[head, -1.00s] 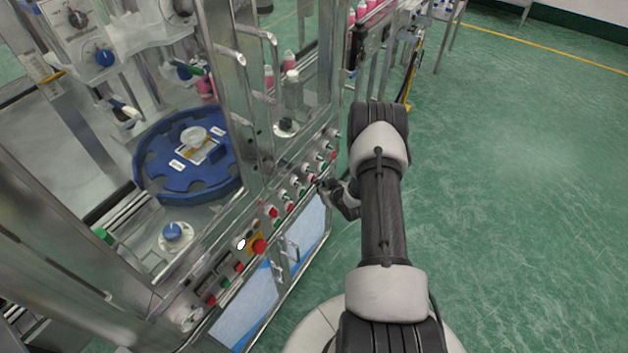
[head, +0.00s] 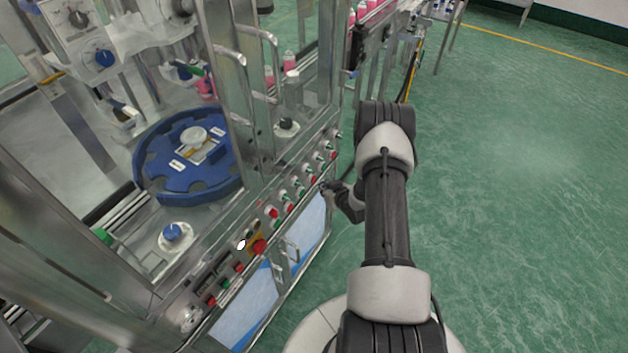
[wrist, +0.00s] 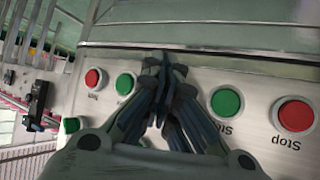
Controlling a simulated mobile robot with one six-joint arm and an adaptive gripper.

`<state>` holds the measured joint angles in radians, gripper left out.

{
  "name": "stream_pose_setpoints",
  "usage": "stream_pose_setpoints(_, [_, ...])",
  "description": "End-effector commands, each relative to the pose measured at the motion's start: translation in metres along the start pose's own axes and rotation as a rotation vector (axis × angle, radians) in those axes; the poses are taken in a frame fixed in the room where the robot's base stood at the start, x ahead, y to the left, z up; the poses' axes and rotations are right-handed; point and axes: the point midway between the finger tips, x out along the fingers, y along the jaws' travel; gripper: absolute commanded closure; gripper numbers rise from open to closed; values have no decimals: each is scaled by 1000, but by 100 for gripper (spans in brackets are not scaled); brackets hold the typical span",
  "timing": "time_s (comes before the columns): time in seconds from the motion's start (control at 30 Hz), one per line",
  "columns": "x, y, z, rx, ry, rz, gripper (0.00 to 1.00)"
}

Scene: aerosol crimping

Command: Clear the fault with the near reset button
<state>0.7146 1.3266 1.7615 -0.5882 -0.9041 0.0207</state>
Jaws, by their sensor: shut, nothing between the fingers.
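The sloped control panel (head: 262,222) of the machine carries a row of red and green buttons. A white, bright button (head: 241,244) sits at its nearer part, beside a red mushroom button on a yellow plate (head: 260,246). I cannot read which button is the reset. My gripper (head: 327,187) is at the panel's farther part, away from the white button. In the wrist view my gripper (wrist: 165,62) is shut and empty, over the panel between two green buttons (wrist: 125,84) (wrist: 225,102). It hides the panel behind the fingers; contact cannot be told.
A blue rotary table (head: 150,175) is behind the frame. Green floor at right is open.

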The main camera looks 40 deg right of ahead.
Motion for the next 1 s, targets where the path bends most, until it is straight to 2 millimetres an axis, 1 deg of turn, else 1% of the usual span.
stream_pose_setpoints(0.17, [-4, 4, 3, 2, -1, 1, 100])
stream_pose_setpoints(0.6, [-33, 24, 24, 2, 0, 2, 100])
stream_pose_setpoints(1.0, [-35, 25, 25, 1, 0, 0, 100])
